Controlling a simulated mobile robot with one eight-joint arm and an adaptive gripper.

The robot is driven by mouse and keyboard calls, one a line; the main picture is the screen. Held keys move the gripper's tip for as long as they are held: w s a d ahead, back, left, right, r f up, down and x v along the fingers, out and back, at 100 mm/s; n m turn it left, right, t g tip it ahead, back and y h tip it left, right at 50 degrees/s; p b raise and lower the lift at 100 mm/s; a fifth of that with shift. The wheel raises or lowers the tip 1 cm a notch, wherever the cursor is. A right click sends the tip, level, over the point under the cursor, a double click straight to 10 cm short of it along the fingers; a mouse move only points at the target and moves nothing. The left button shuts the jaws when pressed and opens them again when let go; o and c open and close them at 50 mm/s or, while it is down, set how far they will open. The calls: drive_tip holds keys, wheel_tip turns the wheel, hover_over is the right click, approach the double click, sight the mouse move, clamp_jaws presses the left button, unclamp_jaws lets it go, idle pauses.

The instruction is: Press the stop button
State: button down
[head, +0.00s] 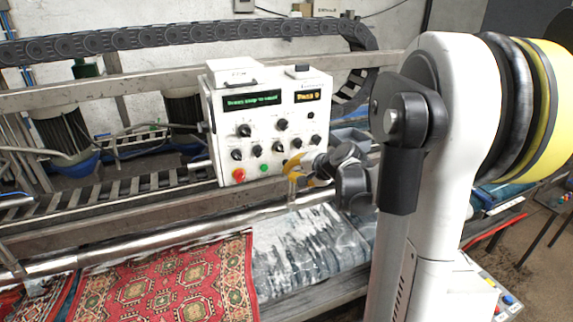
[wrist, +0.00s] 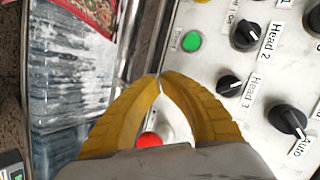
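A red button (wrist: 148,140) shows in the wrist view through the gap between my fingers, on the white control panel; its label is not visible. In the head view my gripper covers that part of the panel. A green button (wrist: 192,41) is beyond my fingertips; it also shows in the head view (head: 263,168). A red-orange button (head: 238,175) is at the panel's lower left corner. My gripper (wrist: 160,76) is shut and holds nothing visible; its yellow fingertips meet. In the head view it (head: 291,178) is in front of the panel's lower edge; contact cannot be told.
The control box (head: 215,105) carries several black knobs and two lit displays. A metal roller bar (head: 150,240) runs below it, with a red patterned rug (head: 165,285) in front. A cable chain (head: 180,34) crosses behind.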

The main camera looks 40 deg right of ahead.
drive_tip(key=shift+w, duration=0.15)
drive_tip(key=shift+w+d, duration=0.1)
drive_tip(key=shift+w, duration=0.2)
drive_tip(key=shift+w+d+b, duration=0.1)
drive_tip(key=shift+w+b, duration=0.25)
drive_tip(key=shift+w, duration=0.05)
idle(0.6)
drive_tip(key=shift+s, duration=0.1)
drive_tip(key=shift+s+a, duration=0.2)
drive_tip(key=shift+s, duration=0.55)
drive_tip(key=s, duration=0.2)
drive_tip(key=s+a, duration=0.1)
drive_tip(key=s, duration=0.2)
idle(0.4)
drive_tip(key=shift+w, duration=0.1)
idle(0.6)
